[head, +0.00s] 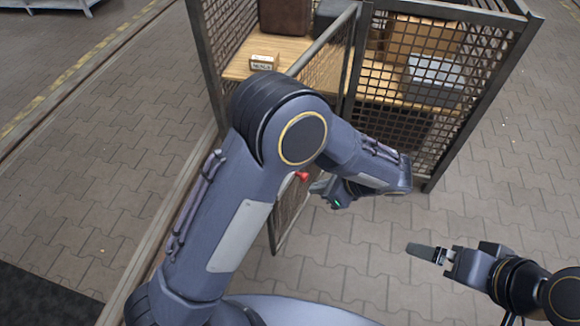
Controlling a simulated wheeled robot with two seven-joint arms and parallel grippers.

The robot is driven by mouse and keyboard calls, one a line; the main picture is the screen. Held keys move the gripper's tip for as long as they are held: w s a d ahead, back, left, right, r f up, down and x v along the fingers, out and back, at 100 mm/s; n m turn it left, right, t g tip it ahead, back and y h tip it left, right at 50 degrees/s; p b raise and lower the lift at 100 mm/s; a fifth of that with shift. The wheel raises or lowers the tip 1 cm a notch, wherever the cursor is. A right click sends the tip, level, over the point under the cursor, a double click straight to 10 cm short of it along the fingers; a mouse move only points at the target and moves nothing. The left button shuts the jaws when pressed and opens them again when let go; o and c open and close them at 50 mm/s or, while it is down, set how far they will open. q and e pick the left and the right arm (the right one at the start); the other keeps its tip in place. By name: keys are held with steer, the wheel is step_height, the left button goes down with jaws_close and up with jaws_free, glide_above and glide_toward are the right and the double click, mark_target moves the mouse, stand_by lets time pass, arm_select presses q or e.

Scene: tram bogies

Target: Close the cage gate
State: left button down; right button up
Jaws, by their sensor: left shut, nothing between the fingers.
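The mesh cage (440,45) stands at the top centre. Its gate (325,65) stands open, swung out from the middle post towards me. My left arm hides much of the gate; its lower corner shows below the arm. A small red knob (302,176) shows beside my arm, seemingly on the gate. My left gripper (320,188) is shut and empty, just right of the knob and partly hidden by my forearm. I cannot tell whether it touches the gate. My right gripper (428,253) is over the floor at lower right, away from the cage, seen edge-on.
A wooden shelf (238,68) inside the cage holds a small labelled box (263,62), a brown case (285,16) and a grey box (434,80). A floor rail (172,200) runs along the left. The paving right of the gate is clear.

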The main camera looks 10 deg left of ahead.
arm_select(q)
steer(key=w+a+r+x, duration=0.1)
steer(key=a+r+x, duration=0.1)
steer(key=x, duration=1)
steer(key=shift+a+f+b, duration=0.2)
steer(key=shift+f+b, duration=0.1)
